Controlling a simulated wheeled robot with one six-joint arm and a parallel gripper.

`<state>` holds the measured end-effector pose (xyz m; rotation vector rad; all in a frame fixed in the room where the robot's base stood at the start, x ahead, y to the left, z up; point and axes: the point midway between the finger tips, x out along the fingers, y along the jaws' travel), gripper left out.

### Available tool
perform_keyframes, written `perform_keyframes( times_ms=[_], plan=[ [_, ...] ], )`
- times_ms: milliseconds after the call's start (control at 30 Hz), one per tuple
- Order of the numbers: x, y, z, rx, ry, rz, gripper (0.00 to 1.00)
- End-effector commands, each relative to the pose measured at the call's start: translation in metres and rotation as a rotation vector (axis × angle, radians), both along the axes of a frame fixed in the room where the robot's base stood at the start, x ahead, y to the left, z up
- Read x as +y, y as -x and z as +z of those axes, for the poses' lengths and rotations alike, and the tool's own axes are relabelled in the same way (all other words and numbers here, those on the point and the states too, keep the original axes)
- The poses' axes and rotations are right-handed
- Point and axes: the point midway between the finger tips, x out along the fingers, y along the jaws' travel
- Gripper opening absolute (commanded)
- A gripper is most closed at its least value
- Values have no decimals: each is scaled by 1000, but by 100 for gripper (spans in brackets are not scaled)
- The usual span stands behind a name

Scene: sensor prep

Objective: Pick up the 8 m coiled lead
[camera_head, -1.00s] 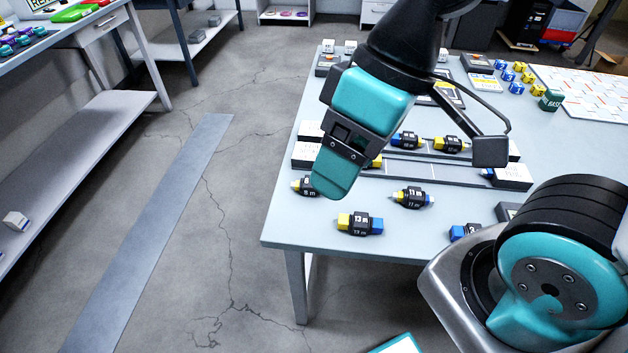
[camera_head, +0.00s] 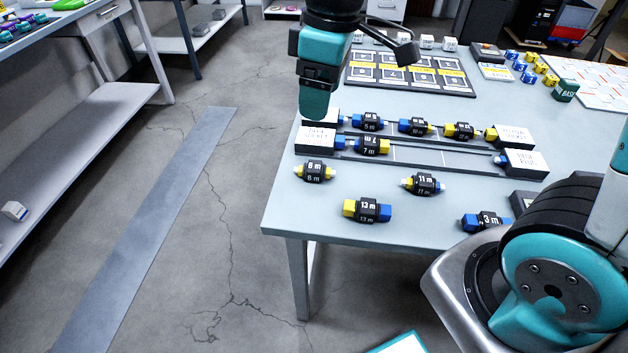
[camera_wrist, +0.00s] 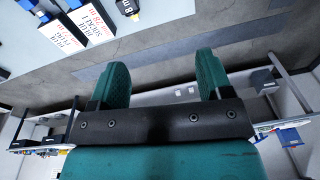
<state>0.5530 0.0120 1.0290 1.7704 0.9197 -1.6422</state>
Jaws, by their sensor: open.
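The 8 m coiled lead (camera_head: 315,172) lies on the table near its left edge, a black coil with a yellow plug on one end and a pale plug on the other. Its label is small and reads as 8 m. A black coil (camera_wrist: 127,7) with an upside-down 8 m label is cut off at the top of the wrist view. My gripper (camera_head: 314,108) hangs above the table's left edge, behind and above the lead, apart from it. The wrist view shows my gripper (camera_wrist: 163,72) with two teal fingers spread and nothing between them.
The 13 m lead (camera_head: 367,210), 11 m lead (camera_head: 422,184) and 3 m lead (camera_head: 483,221) lie nearby. Behind the 8 m lead, labelled white blocks (camera_head: 316,140) end rails holding several leads, including the 7 m lead (camera_head: 372,146). The table (camera_head: 320,215) is bare along its front left.

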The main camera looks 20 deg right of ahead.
Motion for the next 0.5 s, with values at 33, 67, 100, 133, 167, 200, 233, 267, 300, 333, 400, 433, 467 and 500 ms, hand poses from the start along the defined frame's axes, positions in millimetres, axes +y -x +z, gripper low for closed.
perform_keyframes(
  times_ms=[33,67,100,133,167,200,233,267,300,333,400,433,467,500],
  plan=[
    [-5,-22,-21,5,35,36,72],
    [-8,-32,-27,6,53,58,72],
    [-12,-43,-33,6,73,83,72],
    [-14,-50,-37,8,85,99,72],
    [-16,-56,-40,9,95,113,72],
    [-18,-61,-43,11,106,126,72],
    [-19,-64,-46,13,111,134,72],
    [-19,-66,-49,14,115,139,72],
    [-20,-67,-53,15,117,143,72],
    [-20,-67,-57,14,118,145,72],
    [-20,-66,-70,16,118,146,72],
    [-20,-66,-76,17,119,146,72],
    [-20,-66,-84,18,118,146,72],
    [-20,-66,-93,18,118,145,72]
  ],
)
